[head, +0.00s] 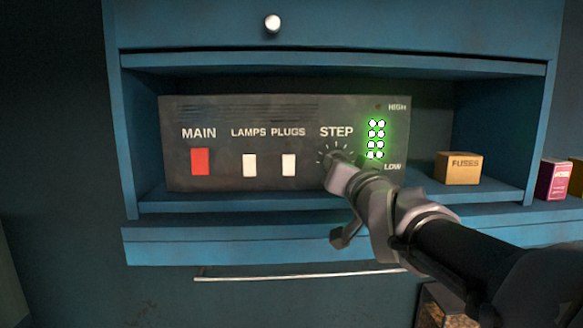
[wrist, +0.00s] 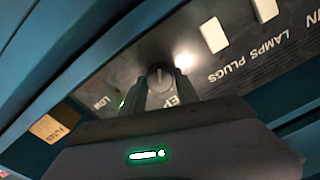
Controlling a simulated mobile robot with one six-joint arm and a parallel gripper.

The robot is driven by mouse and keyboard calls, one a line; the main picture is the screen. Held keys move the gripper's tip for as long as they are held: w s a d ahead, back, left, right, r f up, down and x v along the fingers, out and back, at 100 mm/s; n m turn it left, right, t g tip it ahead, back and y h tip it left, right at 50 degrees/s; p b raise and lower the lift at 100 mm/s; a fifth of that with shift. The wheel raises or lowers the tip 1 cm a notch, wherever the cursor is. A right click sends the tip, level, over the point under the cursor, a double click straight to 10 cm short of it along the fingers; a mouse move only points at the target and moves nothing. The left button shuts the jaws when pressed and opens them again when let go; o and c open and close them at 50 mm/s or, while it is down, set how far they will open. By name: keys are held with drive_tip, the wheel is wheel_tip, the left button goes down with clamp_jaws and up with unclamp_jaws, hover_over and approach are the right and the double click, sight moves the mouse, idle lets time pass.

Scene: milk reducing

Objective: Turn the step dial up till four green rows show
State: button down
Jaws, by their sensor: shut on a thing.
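The step dial (wrist: 159,76) is a dark round knob on the black control panel (head: 220,128), under the STEP label. In the wrist view it sits between the two fingers of my gripper (wrist: 160,89), which is shut on it. In the head view my gripper (head: 338,164) covers most of the dial, though tick marks show around it. Right of the dial, several rows of paired green lights (head: 376,139) are lit, stacked up from near LOW. A dark spot sits above them beside HIGH.
The panel also has a red MAIN switch (head: 200,162) and white LAMPS (head: 249,165) and PLUGS (head: 289,165) switches. It stands in a blue cabinet recess (head: 340,62). A FUSES box (head: 458,168) stands to the right, with more boxes (head: 552,178) beyond the cabinet side.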

drive_tip(key=c, duration=0.9)
unclamp_jaws()
drive_tip(key=shift+w, duration=0.1)
drive_tip(key=s+p, duration=0.3)
drive_tip(key=s, duration=1.4)
drive_tip(key=s+d+f+m+g+h+b, duration=0.1)
drive_tip(key=s+d+f+g+b, duration=0.15)
drive_tip(key=f+b, duration=1.4)
drive_tip(key=s+d+f+m+g+h+b, duration=0.1)
drive_tip(key=s+f+g+b, duration=0.55)
drive_tip(key=f, duration=1.75)
drive_tip(key=s+a+f+g+y+b, duration=0.1)
drive_tip(key=s+a+f+b, duration=0.2)
drive_tip(key=f+b, duration=0.5)
drive_tip(key=s+a+f+n+g+y+b, duration=0.1)
drive_tip(key=s+a+f+b, duration=0.3)
drive_tip(key=f, duration=1.3)
drive_tip(key=g+y+b, duration=0.1)
drive_tip(key=b, duration=0.3)
drive_tip(key=shift+a, duration=0.3)
